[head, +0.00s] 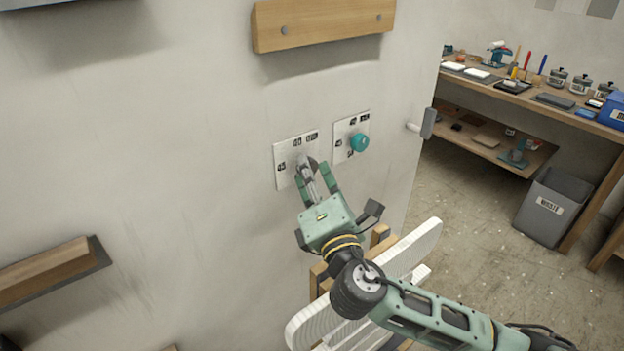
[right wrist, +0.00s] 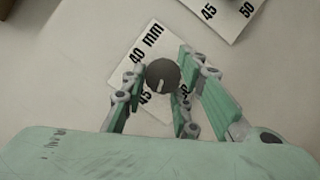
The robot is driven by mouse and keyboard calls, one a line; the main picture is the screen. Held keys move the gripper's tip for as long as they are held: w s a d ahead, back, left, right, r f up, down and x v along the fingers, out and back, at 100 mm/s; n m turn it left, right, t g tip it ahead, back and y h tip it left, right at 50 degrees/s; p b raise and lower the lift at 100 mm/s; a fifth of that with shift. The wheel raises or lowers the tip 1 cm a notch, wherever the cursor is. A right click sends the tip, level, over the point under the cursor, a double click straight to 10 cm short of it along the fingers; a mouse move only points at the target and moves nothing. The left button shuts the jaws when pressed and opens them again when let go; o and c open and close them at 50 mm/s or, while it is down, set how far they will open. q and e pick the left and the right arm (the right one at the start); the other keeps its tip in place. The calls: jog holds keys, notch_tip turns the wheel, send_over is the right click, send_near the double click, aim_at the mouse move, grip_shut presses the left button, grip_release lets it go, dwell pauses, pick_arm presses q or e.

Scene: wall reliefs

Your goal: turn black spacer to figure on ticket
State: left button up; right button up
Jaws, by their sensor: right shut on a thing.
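The black spacer (right wrist: 162,74) is a round dark knob with a short white mark, in front of a white plate (right wrist: 127,72) on the wall. In the right wrist view the mark points down the picture, between the figures 45 and 50; "40 mm" is printed to the upper left. The same plate (head: 284,151) shows in the head view. My right gripper (head: 308,168) is shut on the spacer, with fingers on either side of it, which largely hides it in the head view. My left gripper is not in view. I cannot make out a ticket.
A second white plate (head: 342,128) with a teal knob (head: 359,143) is close on the right. A wooden rail (head: 320,24) juts out above. A white slatted piece (head: 410,250) stands below my right arm. A workbench (head: 540,100) and a grey bin (head: 552,207) are farther right.

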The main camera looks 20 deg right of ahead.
jog(key=shift+w+d+f+n+y+b, duration=0.1)
jog(key=shift+n+y+b, duration=1.2)
jog(key=shift+n, duration=1.95)
jog(key=shift+s+d+n+y+b, duration=0.15)
jog(key=shift+n+y+b, duration=0.6)
jog(key=shift+n+y, duration=1.75)
jog(key=shift+w+d+f+n+y+b, duration=0.15)
jog(key=shift+n+y+b, duration=0.8)
jog(key=shift+n, duration=3)
jog(key=shift+r, duration=0.1)
jog(key=shift+a, duration=0.1)
jog(key=o, duration=0.9)
jog(key=shift+a, duration=0.1)
jog(key=shift+c, duration=0.2)
jog(key=shift+o, duration=0.8)
jog(key=shift+w+a+f+n, duration=0.25)
jog(key=shift+n, duration=0.05)
jog(key=shift+d, duration=0.1)
